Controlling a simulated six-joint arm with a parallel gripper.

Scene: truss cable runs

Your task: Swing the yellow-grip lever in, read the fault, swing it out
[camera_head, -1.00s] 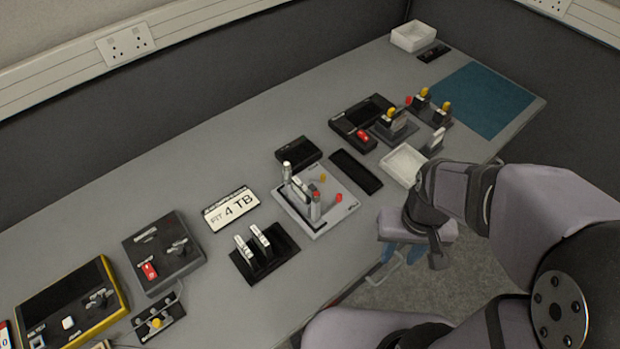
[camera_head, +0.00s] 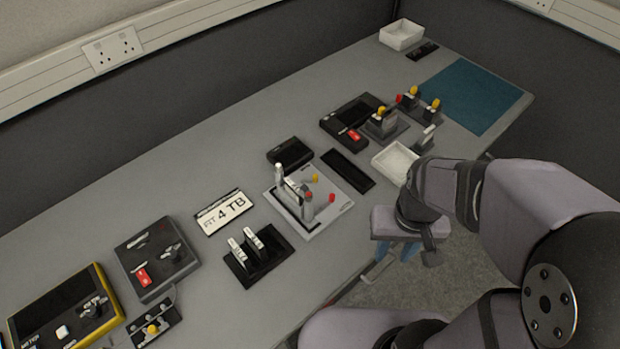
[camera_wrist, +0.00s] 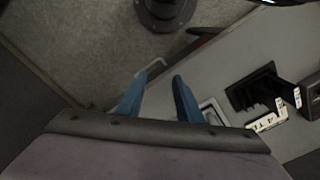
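Several yellow-topped parts are in the head view, and I cannot tell which is the task's lever. Upright yellow grips stand at the back right: one on a grey block (camera_head: 383,112), two on a dark base (camera_head: 413,91). A small yellow knob (camera_head: 315,178) sits on the light grey lever plate (camera_head: 325,203), and another (camera_head: 152,329) on a small panel at front left. A yellow-framed tester (camera_head: 122,312) has a dark screen, with no readable fault. My gripper (camera_wrist: 160,76) is open and empty, its blue fingers apart, off the bench's front edge.
A white tray (camera_head: 394,161) sits near my arm. A teal mat (camera_head: 470,98) is clear.

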